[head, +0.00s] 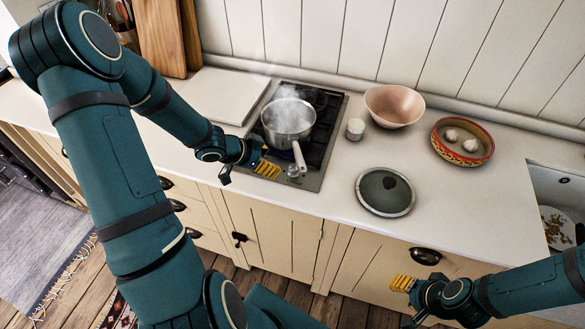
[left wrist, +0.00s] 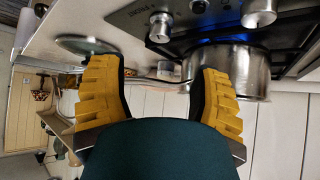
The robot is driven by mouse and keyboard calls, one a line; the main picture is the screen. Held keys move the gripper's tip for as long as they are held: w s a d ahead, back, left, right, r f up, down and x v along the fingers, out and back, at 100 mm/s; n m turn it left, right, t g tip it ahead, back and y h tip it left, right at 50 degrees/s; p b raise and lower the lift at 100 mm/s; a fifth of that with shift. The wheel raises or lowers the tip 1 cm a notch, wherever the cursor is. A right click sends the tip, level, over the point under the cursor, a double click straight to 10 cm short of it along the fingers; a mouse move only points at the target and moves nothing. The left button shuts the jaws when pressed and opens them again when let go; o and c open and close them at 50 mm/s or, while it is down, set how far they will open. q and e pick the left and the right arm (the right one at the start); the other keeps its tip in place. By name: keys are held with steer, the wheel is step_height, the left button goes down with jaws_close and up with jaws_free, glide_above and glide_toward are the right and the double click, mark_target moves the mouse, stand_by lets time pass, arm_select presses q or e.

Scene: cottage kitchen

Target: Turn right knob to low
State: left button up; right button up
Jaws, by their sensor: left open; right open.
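The right knob (head: 293,170) is a small silver knob at the front right of the gas hob (head: 312,181). In the upside-down left wrist view the right knob (left wrist: 160,27) is the one nearer the lid, and the left knob (left wrist: 258,12) is beside it. In the head view the left knob seems hidden behind my gripper. My left gripper (head: 245,172) is open and empty at the hob's front edge, left of the right knob and apart from it. Blue flame glows under the steaming pot (head: 288,118). I cannot read the knob's setting. My right gripper (head: 405,302) is open and empty before the cabinets.
The pot's handle (head: 299,158) points forward over the right knob. A small jar (head: 355,129), a pink bowl (head: 394,105), a patterned bowl (head: 440,154) with garlic and a glass lid (head: 385,191) stand right of the hob. A white board (head: 225,97) lies left.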

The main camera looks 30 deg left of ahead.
mark_target(292, 168)
arm_select(q)
steer(key=b+x, duration=0.3)
steer(key=x, duration=0.7)
steer(key=shift+b, duration=0.35)
jaws_close()
